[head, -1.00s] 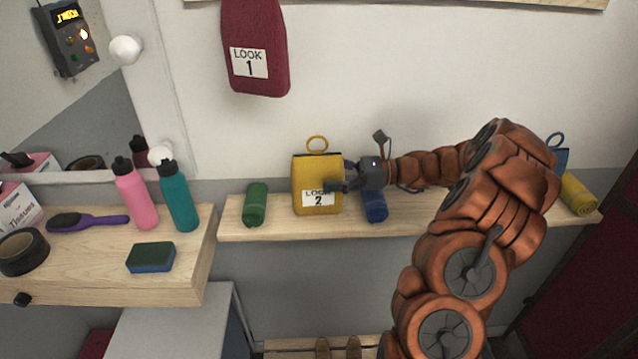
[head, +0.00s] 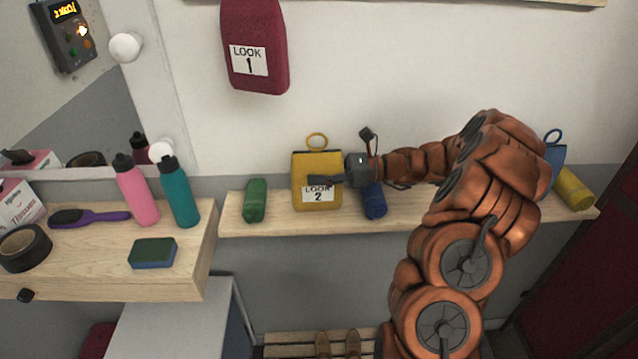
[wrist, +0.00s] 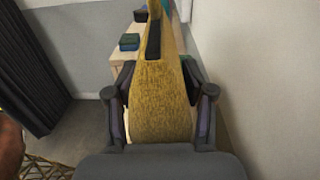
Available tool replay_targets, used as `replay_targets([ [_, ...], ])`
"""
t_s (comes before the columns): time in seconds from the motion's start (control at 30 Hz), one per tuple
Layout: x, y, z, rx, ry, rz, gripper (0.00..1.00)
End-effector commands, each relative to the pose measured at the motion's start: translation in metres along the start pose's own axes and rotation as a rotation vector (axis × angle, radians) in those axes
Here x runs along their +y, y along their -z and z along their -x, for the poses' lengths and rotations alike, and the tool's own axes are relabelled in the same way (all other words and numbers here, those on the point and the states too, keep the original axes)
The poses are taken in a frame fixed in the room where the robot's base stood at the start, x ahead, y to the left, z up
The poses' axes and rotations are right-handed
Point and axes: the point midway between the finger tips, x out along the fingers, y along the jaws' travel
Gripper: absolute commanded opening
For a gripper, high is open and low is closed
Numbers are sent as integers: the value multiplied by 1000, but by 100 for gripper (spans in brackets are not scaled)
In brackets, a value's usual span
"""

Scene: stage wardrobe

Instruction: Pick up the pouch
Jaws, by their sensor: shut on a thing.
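The yellow pouch (head: 305,166) with a ring on top and a "LOOK 2" label stands upright on the wooden wall shelf (head: 285,226). My gripper (head: 318,180) reaches in from the right, and one dark finger lies across the pouch's front, covering part of the label. The other finger is hidden behind the pouch in the head view. In the wrist view the pouch (wrist: 160,105) shows edge-on between both fingers, which are shut on its sides. The pouch seems to rest on the shelf.
A green roll (head: 255,201) stands left of the pouch. A blue roll (head: 374,201) stands just right, below my gripper. A yellow roll (head: 574,188) and a partly hidden blue pouch (head: 556,155) are at the far right. A red "LOOK 1" pouch (head: 255,25) hangs above.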

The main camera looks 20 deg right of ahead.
Motion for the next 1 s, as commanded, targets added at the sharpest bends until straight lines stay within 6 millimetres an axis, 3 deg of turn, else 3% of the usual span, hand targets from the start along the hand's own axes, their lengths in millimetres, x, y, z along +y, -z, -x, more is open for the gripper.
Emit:
replay_targets([
  [0.13, 0, 0, 0, 0, 0, 0, 11],
  [0.47, 0, -3, 0, -1, 0, 2, 10],
  [0.83, 0, -36, 0, -2, -1, 5, 10],
  [1.0, 23, -37, 8, -1, 2, 3, 10],
])
